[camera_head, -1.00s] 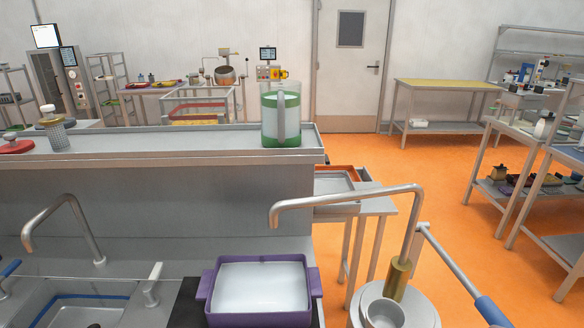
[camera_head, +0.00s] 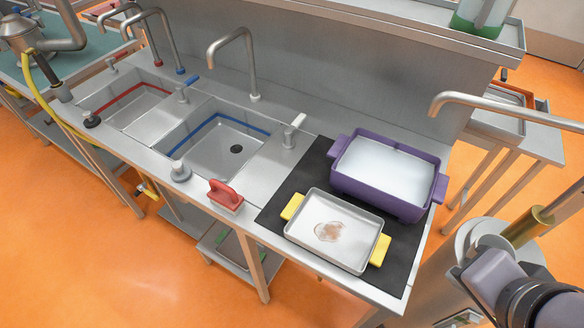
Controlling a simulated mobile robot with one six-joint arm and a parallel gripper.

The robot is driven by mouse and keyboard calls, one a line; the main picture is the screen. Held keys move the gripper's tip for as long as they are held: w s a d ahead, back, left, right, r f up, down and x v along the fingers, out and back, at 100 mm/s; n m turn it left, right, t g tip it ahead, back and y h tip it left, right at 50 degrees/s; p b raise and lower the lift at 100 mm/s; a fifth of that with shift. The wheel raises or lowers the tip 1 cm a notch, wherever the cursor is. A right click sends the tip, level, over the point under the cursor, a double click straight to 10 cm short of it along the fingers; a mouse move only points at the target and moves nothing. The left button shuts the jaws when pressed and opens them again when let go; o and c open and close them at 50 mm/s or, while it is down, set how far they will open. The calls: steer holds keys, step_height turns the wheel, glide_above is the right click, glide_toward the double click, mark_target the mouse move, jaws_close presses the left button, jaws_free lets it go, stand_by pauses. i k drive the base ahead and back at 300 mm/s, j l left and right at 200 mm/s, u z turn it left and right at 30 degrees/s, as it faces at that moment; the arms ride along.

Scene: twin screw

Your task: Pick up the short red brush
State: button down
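A short brush with a red handle (camera_head: 225,193) and pale bristles underneath lies on the front edge of the steel sink counter (camera_head: 268,178). It is left of the black mat and in front of the sink with the blue line. Part of my arm shows at the lower right, well to the right of the brush. My gripper is not visible, so I cannot tell whether it is open or shut.
A steel tray with yellow handles (camera_head: 300,231) and a purple pan of white liquid (camera_head: 345,185) stand on the black mat (camera_head: 275,211). A blue-lined sink (camera_head: 205,152) and a tall curved tap (camera_head: 253,70) are behind the brush. Orange floor in front is clear.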

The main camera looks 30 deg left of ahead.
mark_target(221, 196)
steer(key=l+u, duration=0.1)
steer(key=u, duration=1.95)
steer(key=j, duration=0.1)
